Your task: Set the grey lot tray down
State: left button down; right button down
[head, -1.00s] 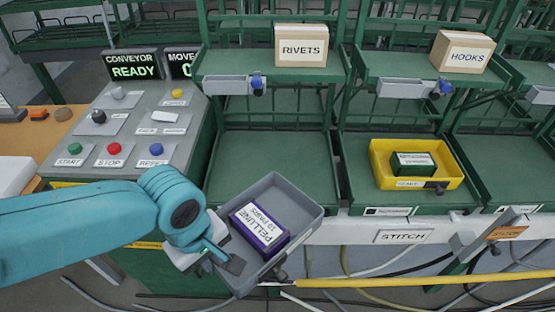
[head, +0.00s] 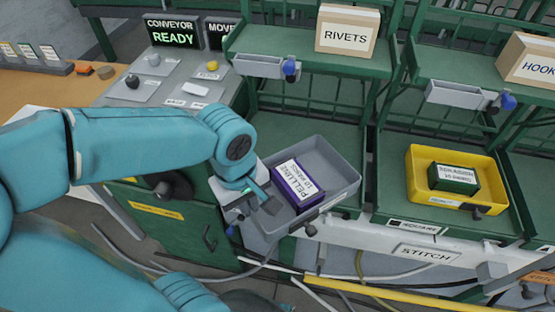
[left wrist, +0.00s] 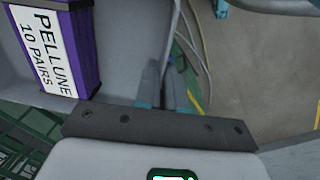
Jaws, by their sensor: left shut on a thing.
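The grey lot tray (head: 335,170) holds a purple box labelled PELLUNE 10 PAIRS (head: 298,182). My left gripper (head: 266,203) is shut on the tray's near left wall. In the head view the tray overlaps the front part of an empty green shelf bay (head: 300,115); I cannot tell whether it touches the shelf. In the left wrist view the purple box (left wrist: 62,45) lies inside the grey tray (left wrist: 125,45), and floor shows beyond the tray's wall. My right gripper is not in view.
A yellow tray (head: 415,175) with a green box (head: 455,178) sits in the bay to the right. Above are small grey bins and cartons, RIVETS (head: 347,30) and HOOKS. A control panel (head: 165,90) stands left. Cables and a yellow bar (head: 400,288) lie below the shelf front.

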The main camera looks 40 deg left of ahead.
pick_arm(q)
jog(key=w+a+p, duration=0.3)
jog(key=w+a, duration=0.5)
jog(key=w, duration=0.4)
jog(key=f, duration=0.6)
jog(key=shift+w, duration=0.35)
jog(key=shift+w+a+f, duration=0.1)
jog(key=shift+w+f, duration=0.05)
jog(key=shift+f, duration=0.35)
